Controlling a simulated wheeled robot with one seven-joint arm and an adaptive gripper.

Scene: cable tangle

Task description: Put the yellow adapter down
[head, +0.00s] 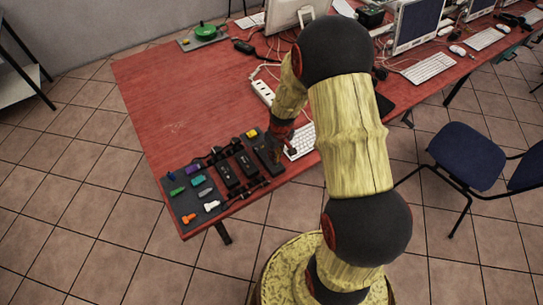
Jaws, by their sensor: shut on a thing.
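The yellow adapter (251,133) shows as a small bright yellow block at the far end of the row of black power strips, close to the left of my gripper. My gripper (272,149) points down near the table's front edge, beside the end of a black strip. It is shut on the yellow adapter, but its fingertips are small and dark and the contact is not clear. I cannot tell whether the adapter touches what is below it.
A dark mat (178,205) with several coloured adapters lies at the table's near left corner. Black power strips (247,163) lie beside it. A white keyboard (301,141) and white power strip (263,92) are near my gripper. The red table (165,110) is clear at left.

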